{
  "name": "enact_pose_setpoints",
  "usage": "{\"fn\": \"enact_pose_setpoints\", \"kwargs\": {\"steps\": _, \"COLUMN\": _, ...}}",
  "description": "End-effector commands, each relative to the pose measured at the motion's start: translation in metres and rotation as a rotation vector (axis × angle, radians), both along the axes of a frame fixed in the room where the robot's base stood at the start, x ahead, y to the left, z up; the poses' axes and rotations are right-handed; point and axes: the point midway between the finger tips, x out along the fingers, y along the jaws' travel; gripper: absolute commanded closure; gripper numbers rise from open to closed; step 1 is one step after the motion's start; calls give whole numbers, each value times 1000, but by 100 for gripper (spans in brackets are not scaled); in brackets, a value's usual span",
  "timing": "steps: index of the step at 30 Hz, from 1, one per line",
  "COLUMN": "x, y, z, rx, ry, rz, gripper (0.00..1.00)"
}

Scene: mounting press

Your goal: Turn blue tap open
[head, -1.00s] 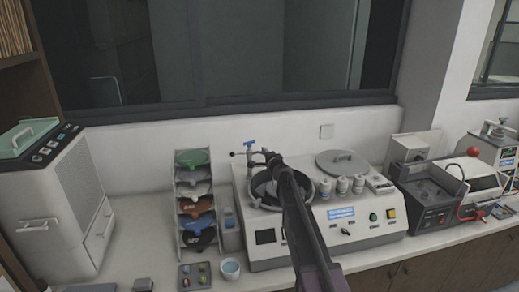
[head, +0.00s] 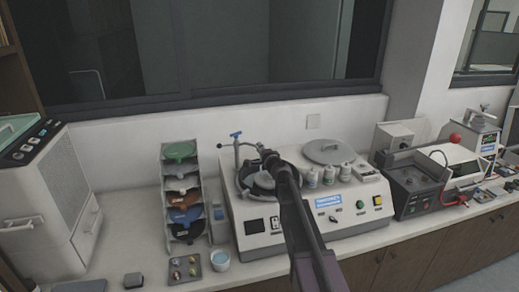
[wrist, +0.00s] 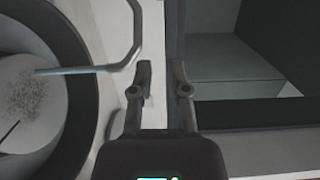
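The blue tap (head: 236,134) is a small blue handle on top of a thin upright pipe at the back left of the polishing machine (head: 255,226). A grey spout runs from it toward the left bowl (head: 247,190). My gripper (head: 266,155) is to the right of the tap, above the bowl's rear edge, apart from the handle in the picture. In the wrist view my gripper (wrist: 163,85) has its two fingers apart with nothing seen between them. The curved pipe (wrist: 136,28) and a pale blue bar over the bowl (wrist: 66,100) lie left of the fingers.
A round lidded plate (head: 325,150) and several white bottles (head: 329,175) stand on the machine's right side. A rack of coloured discs (head: 181,191) and a cup (head: 220,260) are to its left. The wall and window frame (head: 220,106) are close behind.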

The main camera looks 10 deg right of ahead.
Motion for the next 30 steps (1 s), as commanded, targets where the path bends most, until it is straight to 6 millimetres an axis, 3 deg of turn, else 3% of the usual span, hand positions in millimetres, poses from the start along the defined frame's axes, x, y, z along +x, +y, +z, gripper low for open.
{"fn": "enact_pose_setpoints", "kwargs": {"steps": 5, "x": -12, "y": 9, "z": -5, "rx": -50, "ry": 3, "rz": 43, "gripper": 50}}
{"fn": "enact_pose_setpoints", "kwargs": {"steps": 11, "x": -45, "y": 35, "z": -23, "rx": -209, "ry": 27, "rz": 177, "gripper": 50}}
{"fn": "enact_pose_setpoints", "kwargs": {"steps": 21, "x": -150, "y": 75, "z": -98, "rx": -629, "ry": 197, "rz": 529, "gripper": 50}}
{"fn": "enact_pose_setpoints", "kwargs": {"steps": 26, "x": -207, "y": 73, "z": -139, "rx": -822, "ry": 337, "rz": 686, "gripper": 50}}
{"fn": "enact_pose_setpoints", "kwargs": {"steps": 30, "x": -260, "y": 59, "z": -172, "rx": -978, "ry": 489, "rz": 806, "gripper": 50}}
